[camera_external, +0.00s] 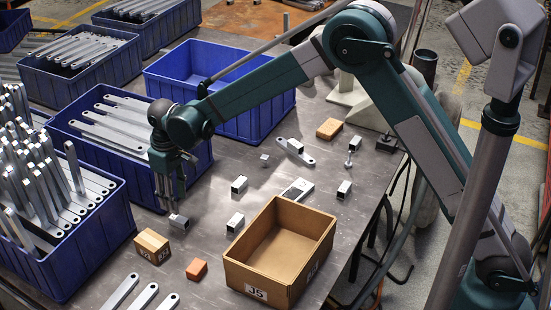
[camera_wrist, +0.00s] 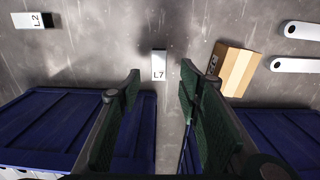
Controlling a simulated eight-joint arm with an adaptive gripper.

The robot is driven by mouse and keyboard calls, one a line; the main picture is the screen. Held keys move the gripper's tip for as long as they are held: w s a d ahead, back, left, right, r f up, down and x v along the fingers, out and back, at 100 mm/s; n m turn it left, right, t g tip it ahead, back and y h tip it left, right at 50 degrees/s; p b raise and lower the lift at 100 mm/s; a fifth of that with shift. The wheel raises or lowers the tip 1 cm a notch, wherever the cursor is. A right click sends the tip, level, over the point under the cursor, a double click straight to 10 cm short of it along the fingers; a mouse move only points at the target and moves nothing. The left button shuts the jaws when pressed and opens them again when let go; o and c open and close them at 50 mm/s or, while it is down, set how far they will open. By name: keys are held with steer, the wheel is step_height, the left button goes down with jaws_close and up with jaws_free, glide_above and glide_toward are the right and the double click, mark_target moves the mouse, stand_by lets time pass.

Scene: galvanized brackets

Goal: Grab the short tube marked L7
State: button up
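The short tube marked L7 (camera_wrist: 159,65) lies on the grey metal table, its white label facing my wrist camera. In the external view a short grey tube (camera_external: 179,222) lies just by my fingertips; its label is unreadable there. My gripper (camera_external: 170,203) points down beside the blue bins. In the wrist view my gripper (camera_wrist: 160,85) is open, its two green fingers apart with nothing between the pads. The tube lies beyond the fingertips, in line with the gap. I cannot tell whether a finger touches it.
A tube marked L2 (camera_wrist: 35,20) lies far left. Blue bins (camera_external: 95,235) of metal bars stand close by my gripper. An open cardboard box (camera_external: 256,278) marked J5 and an orange block (camera_external: 197,269) are nearby.

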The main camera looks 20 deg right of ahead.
mark_target(180, 218)
steer(key=shift+f, duration=1.3)
steer(key=shift+d+f+b, duration=0.1)
steer(key=shift+f+b, duration=0.95)
steer(key=shift+f, duration=1.55)
steer(key=c, duration=1)
